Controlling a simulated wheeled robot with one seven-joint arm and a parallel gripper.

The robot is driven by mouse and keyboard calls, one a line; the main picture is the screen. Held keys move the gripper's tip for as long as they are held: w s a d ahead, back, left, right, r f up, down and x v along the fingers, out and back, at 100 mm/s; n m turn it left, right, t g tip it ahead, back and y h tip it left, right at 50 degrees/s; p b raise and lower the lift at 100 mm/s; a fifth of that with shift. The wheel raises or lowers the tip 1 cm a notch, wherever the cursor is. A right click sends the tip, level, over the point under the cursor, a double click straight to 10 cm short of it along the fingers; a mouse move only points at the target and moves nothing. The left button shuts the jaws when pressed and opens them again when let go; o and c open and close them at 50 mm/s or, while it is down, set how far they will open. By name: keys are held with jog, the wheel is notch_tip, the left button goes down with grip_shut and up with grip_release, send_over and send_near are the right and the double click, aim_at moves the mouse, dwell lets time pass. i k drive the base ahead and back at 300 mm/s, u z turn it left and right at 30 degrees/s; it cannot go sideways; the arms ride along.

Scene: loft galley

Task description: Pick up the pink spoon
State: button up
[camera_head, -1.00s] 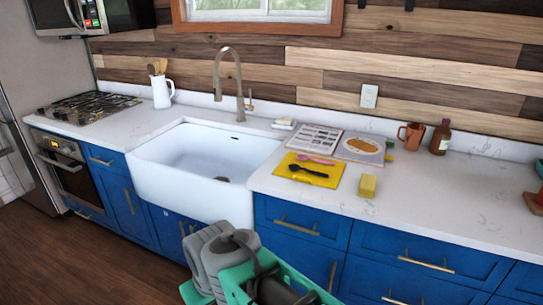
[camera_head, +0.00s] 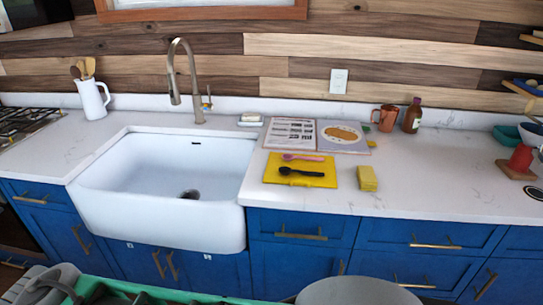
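The pink spoon (camera_head: 302,157) lies on the far part of a yellow cutting board (camera_head: 272,174) on the white counter, right of the sink. A black spoon (camera_head: 302,172) lies on the same board, just in front of the pink one. My gripper is not in view; only grey and teal parts, probably of my own body, show along the bottom edge.
An open book (camera_head: 342,137) lies behind the board. A yellow sponge (camera_head: 367,178) sits to its right. A copper mug (camera_head: 385,118) and brown bottle (camera_head: 412,116) stand farther back. The white sink (camera_head: 165,205) is left. Counter at right is largely clear.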

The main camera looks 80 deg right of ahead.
aim_at(286, 157)
jog(key=z, duration=0.25)
jog(key=i, duration=0.85)
jog(key=z, duration=1.05)
jog(key=i, duration=0.65)
jog(key=z, duration=0.55)
